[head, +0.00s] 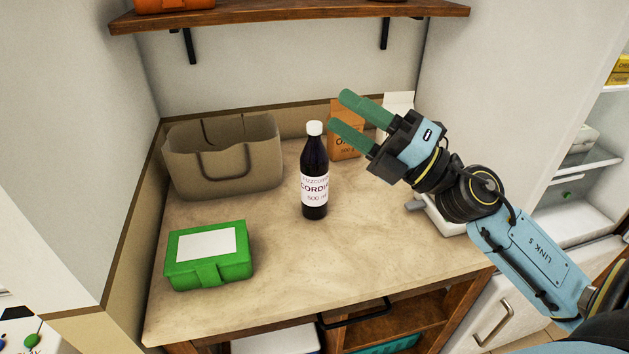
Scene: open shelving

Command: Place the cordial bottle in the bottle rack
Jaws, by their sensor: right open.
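The cordial bottle (314,183) is dark with a white cap and a white label. It stands upright near the middle of the countertop. My right gripper (341,111) comes in from the right with its green fingers pointing left. It is open and empty, up and to the right of the bottle's cap in the picture, and apart from it. No bottle rack can be made out clearly. My left gripper is not in view.
A beige tote (223,170) stands at the back left and a green box (208,254) at the front left. An orange carton (344,140) is behind the gripper. A wooden shelf (290,18) hangs above. The countertop (310,262) is clear in front of the bottle.

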